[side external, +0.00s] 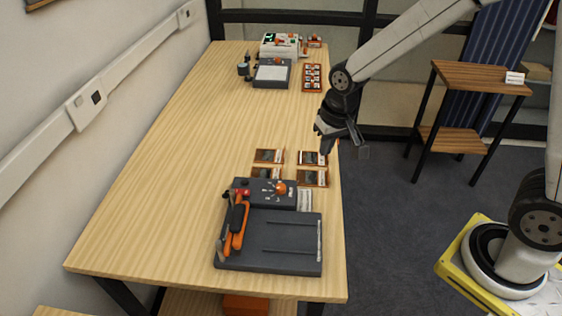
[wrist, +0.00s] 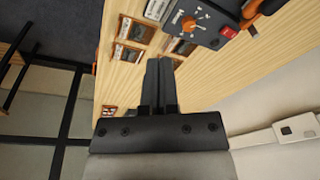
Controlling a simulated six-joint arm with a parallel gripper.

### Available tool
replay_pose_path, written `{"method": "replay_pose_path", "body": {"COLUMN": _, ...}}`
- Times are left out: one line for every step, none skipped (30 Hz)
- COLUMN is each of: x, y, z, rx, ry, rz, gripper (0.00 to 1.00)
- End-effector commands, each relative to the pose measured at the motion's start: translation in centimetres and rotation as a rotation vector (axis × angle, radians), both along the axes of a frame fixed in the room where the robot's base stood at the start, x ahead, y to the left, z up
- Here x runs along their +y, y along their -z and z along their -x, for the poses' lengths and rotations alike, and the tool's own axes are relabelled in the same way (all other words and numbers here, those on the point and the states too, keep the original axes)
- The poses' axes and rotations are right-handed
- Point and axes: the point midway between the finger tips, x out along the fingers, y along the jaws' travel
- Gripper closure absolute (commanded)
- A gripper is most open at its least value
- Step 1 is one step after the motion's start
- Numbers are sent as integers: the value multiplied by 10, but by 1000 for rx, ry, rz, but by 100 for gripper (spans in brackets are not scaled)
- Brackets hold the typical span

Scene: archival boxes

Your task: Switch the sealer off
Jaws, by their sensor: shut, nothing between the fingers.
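The sealer (side external: 268,248) is a dark grey machine at the near end of the table. It has an orange and black lever arm (side external: 238,222) on its left side. Its raised control panel (side external: 256,186) carries an orange knob (side external: 281,188) and a red switch (side external: 243,194). In the wrist view the panel shows at the top, with the orange knob (wrist: 188,23) and the red switch (wrist: 229,32). My gripper (side external: 328,147) is shut and empty, above the table's right edge, beyond the sealer and apart from it. Its closed fingers (wrist: 160,66) show in the wrist view.
Several small framed cards (side external: 269,156) lie on the table just beyond the sealer. A second grey device (side external: 271,74), a white machine (side external: 281,45) and an orange tray (side external: 312,78) stand at the far end. The middle of the table is clear. A wall rail (side external: 140,72) runs along the left.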

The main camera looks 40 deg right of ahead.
Motion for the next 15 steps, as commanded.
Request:
{"method": "replay_pose_path", "body": {"x": 5, "y": 0, "z": -11, "rx": 7, "ry": 18, "rz": -5, "gripper": 100}}
{"method": "replay_pose_path", "body": {"x": 8, "y": 0, "z": -16, "rx": 11, "ry": 31, "rz": -7, "gripper": 100}}
{"method": "replay_pose_path", "body": {"x": 11, "y": 0, "z": -23, "rx": 16, "ry": 48, "rz": -9, "gripper": 100}}
{"method": "replay_pose_path", "body": {"x": 14, "y": -1, "z": -28, "rx": 21, "ry": 62, "rz": -12, "gripper": 100}}
{"method": "replay_pose_path", "body": {"x": 17, "y": -1, "z": -34, "rx": 25, "ry": 74, "rz": -15, "gripper": 100}}
{"method": "replay_pose_path", "body": {"x": 20, "y": -1, "z": -40, "rx": 31, "ry": 92, "rz": -17, "gripper": 100}}
{"method": "replay_pose_path", "body": {"x": 23, "y": -1, "z": -45, "rx": 35, "ry": 106, "rz": -19, "gripper": 100}}
{"method": "replay_pose_path", "body": {"x": 27, "y": -1, "z": -50, "rx": 38, "ry": 119, "rz": -21, "gripper": 100}}
{"method": "replay_pose_path", "body": {"x": 31, "y": -1, "z": -57, "rx": 45, "ry": 135, "rz": -24, "gripper": 100}}
{"method": "replay_pose_path", "body": {"x": 33, "y": 0, "z": -62, "rx": 48, "ry": 149, "rz": -25, "gripper": 100}}
{"method": "replay_pose_path", "body": {"x": 37, "y": 0, "z": -66, "rx": 53, "ry": 162, "rz": -27, "gripper": 100}}
{"method": "replay_pose_path", "body": {"x": 41, "y": 0, "z": -73, "rx": 58, "ry": 180, "rz": -29, "gripper": 100}}
{"method": "replay_pose_path", "body": {"x": 44, "y": 0, "z": -77, "rx": 63, "ry": 193, "rz": -30, "gripper": 100}}
{"method": "replay_pose_path", "body": {"x": 47, "y": 1, "z": -82, "rx": 67, "ry": 206, "rz": -32, "gripper": 100}}
{"method": "replay_pose_path", "body": {"x": 52, "y": 1, "z": -88, "rx": 71, "ry": 224, "rz": -33, "gripper": 100}}
